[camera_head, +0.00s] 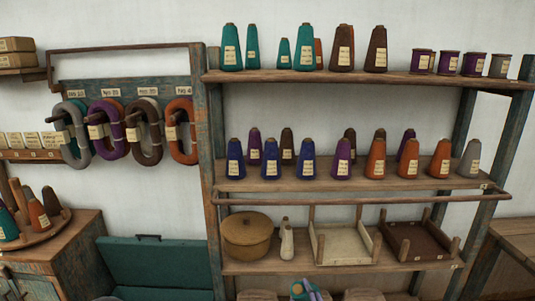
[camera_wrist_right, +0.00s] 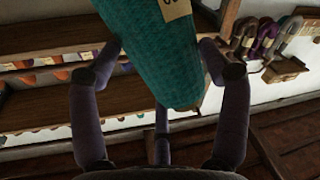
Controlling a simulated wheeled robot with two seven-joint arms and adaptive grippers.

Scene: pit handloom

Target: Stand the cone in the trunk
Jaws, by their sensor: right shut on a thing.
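My right gripper (camera_wrist_right: 161,46) is shut on a teal cone (camera_wrist_right: 150,55) with a cream label, its fingers around the cone's sides. The cone is tilted in the right wrist view, and its upper end runs out of the picture. The teal trunk (camera_head: 155,263) stands low at the left of the head view, with a dark handle on its raised lid. Its lower part is cut off, and the inside hardly shows. My left gripper is in neither view.
A wooden shelf rack (camera_head: 350,186) holds several cones, a round lidded pot (camera_head: 247,235) and two trays. A wooden cabinet (camera_head: 75,235) with a round cone stand (camera_head: 40,232) is left of the trunk. Yarn hanks (camera_head: 108,130) hang above.

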